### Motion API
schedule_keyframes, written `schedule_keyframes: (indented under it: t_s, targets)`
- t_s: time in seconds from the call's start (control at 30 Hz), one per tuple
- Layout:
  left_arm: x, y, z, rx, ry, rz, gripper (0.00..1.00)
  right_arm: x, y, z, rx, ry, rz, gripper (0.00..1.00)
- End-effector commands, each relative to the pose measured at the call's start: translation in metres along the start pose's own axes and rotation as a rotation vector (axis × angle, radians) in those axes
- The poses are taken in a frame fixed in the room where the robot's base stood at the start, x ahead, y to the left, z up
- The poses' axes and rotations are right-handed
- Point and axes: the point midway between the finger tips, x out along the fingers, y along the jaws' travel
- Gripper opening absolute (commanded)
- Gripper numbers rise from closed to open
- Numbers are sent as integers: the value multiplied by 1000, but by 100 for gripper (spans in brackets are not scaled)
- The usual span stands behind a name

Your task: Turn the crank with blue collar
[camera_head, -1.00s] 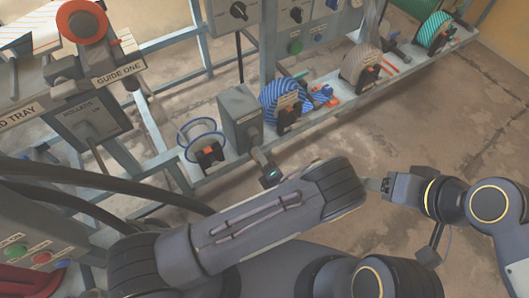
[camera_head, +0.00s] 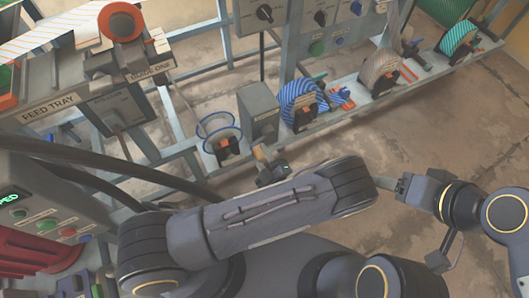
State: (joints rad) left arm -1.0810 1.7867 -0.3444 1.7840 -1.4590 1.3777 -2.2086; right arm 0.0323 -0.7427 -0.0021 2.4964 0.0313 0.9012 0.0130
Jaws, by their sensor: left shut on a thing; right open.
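My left gripper (camera_head: 262,160) is below the front of a grey box (camera_head: 258,112) on the low rail. It is shut on a small tan piece (camera_head: 258,153), which looks like a handle; the gripper and my arm hide much of it. I cannot make out a blue collar on it. My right gripper (camera_head: 390,184) is open at the right, close to the end of my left arm's dark link, and holds nothing that I can see.
A reel with blue rings (camera_head: 218,130) stands left of the grey box. A blue-striped reel (camera_head: 300,105), a tan reel (camera_head: 381,72) and a green reel (camera_head: 459,40) line the rail to the right. The feed tray (camera_head: 50,108) and a button panel (camera_head: 50,195) are at left. Floor at right is clear.

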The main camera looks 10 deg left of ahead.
Motion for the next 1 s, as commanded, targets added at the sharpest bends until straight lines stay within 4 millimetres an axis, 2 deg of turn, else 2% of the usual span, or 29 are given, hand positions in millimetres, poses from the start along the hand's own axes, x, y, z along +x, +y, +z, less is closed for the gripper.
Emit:
schedule_keyframes:
  t_s: [0.2,0.5,1.0]
  targets:
    - [-1,5,-11,189,-4,-2,0,-10,-4,-5,0,0,0,63]
    - [-1,11,-19,376,-4,-1,0,-16,-8,-8,0,0,0,63]
    - [-1,14,-22,467,-4,-1,0,-19,-9,-10,0,0,0,63]
